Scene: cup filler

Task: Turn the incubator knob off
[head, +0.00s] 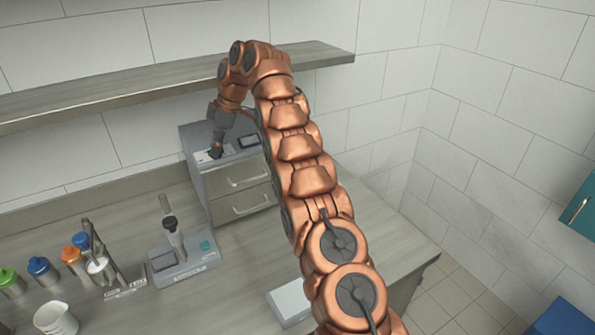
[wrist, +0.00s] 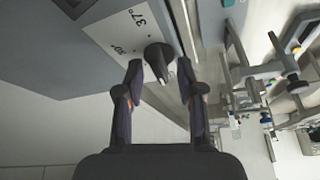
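The incubator (head: 195,135) is a grey box with two handled front drawers, standing on the counter under the shelf. Its dark knob (wrist: 157,56) sits on a white label plate (wrist: 122,32) marked 37° and a second, hard-to-read marking. My gripper (wrist: 161,72) is open, with one fingertip on each side of the knob's near end. Gaps show between fingers and knob, though I cannot tell whether either touches it. In the head view my gripper (head: 216,151) reaches down onto the incubator's top, and it hides the knob there.
The wooden shelf (head: 180,85) runs just above and behind the incubator. A small dark display (head: 249,141) is beside the plate. A device with an upright stand (head: 184,268), several coloured-cap bottles (head: 42,270) and a white cup (head: 55,320) stand on the left counter.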

